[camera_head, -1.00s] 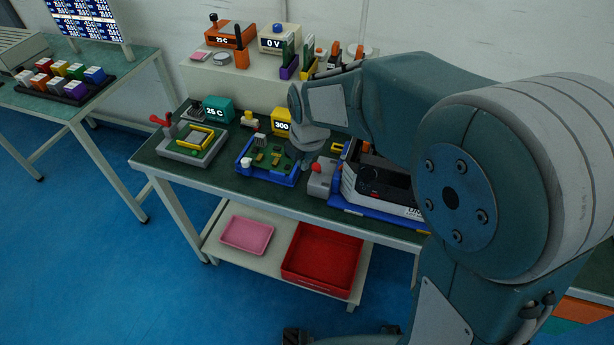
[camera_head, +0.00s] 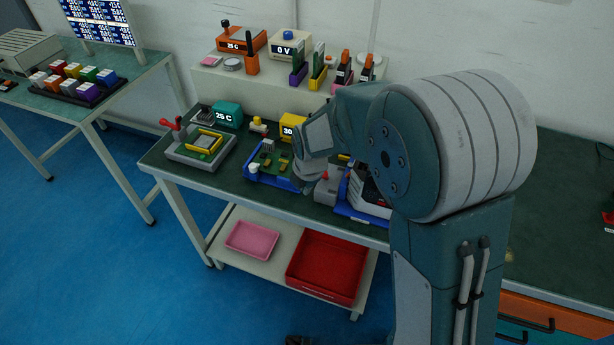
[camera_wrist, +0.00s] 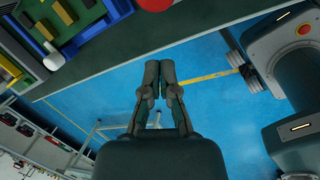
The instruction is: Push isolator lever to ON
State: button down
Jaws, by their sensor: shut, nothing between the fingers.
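A grey box with a red lever-like part (camera_head: 325,177) stands at the front of the green bench, just left of the white-and-black unit; it appears to be the isolator. Its ON and OFF marks cannot be read. In the wrist view its red part (camera_wrist: 154,4) shows at the top edge, cut off by the frame. My gripper (camera_wrist: 159,64) is shut and empty, its fingertips apart from the red part, with blue floor and the bench edge behind them. In the head view my wrist hangs just left of the grey box, and the fingertips cannot be made out.
A blue tray with a green board (camera_head: 262,178) lies left of the box. A fixture with a red handle (camera_head: 172,123) stands farther left. The white-and-black unit (camera_head: 362,186) is close on the right. The bench's front edge (camera_wrist: 100,75) runs past my fingers; open floor lies in front.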

aim_at(325, 176)
jog(key=shift+x, duration=0.95)
jog(key=w+d+r, duration=0.2)
jog(key=d, duration=0.1)
jog(key=shift+w, duration=0.2)
jog(key=shift+w+r+g, duration=0.2)
jog(key=shift+g, duration=0.1)
